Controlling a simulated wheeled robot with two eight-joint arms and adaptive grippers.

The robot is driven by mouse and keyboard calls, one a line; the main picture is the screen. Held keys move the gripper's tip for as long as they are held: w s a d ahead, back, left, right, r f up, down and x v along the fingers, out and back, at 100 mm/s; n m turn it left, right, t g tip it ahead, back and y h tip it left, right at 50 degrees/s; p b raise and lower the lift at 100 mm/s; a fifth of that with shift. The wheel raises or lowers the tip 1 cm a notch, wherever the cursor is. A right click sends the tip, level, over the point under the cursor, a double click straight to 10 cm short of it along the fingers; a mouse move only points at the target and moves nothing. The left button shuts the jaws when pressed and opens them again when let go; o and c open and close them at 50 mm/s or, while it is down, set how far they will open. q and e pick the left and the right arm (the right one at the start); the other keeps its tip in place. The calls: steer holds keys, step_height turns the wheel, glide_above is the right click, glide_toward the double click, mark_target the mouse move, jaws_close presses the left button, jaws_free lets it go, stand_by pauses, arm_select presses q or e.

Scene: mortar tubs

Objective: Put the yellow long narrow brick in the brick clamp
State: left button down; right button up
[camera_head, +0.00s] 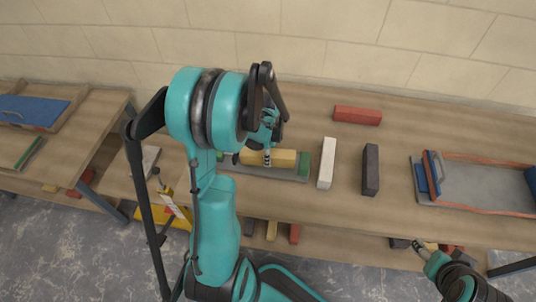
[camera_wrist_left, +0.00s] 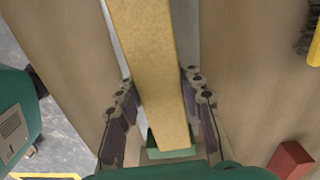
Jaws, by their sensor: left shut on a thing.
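The yellow long narrow brick (camera_head: 283,158) lies lengthwise over the grey brick clamp (camera_head: 290,175), between its green end blocks (camera_head: 304,160). In the left wrist view the yellow brick (camera_wrist_left: 148,60) runs between my fingers, with a green block (camera_wrist_left: 170,142) below its near end. My left gripper (camera_head: 267,153) is shut on the yellow brick from above; my arm hides part of it. I cannot tell whether the brick touches the clamp's base. My right gripper (camera_head: 422,248) is low at the right, past the table's front edge; its finger state is unclear.
A white brick (camera_head: 327,163) and a black brick (camera_head: 370,170) lie right of the clamp, a red brick (camera_head: 358,115) behind them. A grey tray (camera_head: 480,184) with orange edging is at the right. A blue board (camera_head: 32,111) is on the left table. Several bricks lie on the lower shelf.

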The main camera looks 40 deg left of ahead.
arm_select(q)
steer(key=shift+f+b, duration=0.3)
steer(key=shift+f, duration=0.05)
steer(key=c, duration=0.9)
jaws_free()
steer(key=shift+r, duration=0.1)
step_height(320, 180, up, 12)
steer(key=s+d+r+n+t, duration=0.2)
steer(key=d+n, duration=0.3)
steer(key=d, duration=0.4)
steer(key=s+d+r+n+t, duration=0.2)
steer(key=s+d+n+t, duration=0.3)
steer(key=d, duration=0.4)
steer(key=shift+s+d+r+n, duration=0.15)
steer(key=shift+s+r+n, duration=0.15)
steer(key=shift+n, duration=0.4)
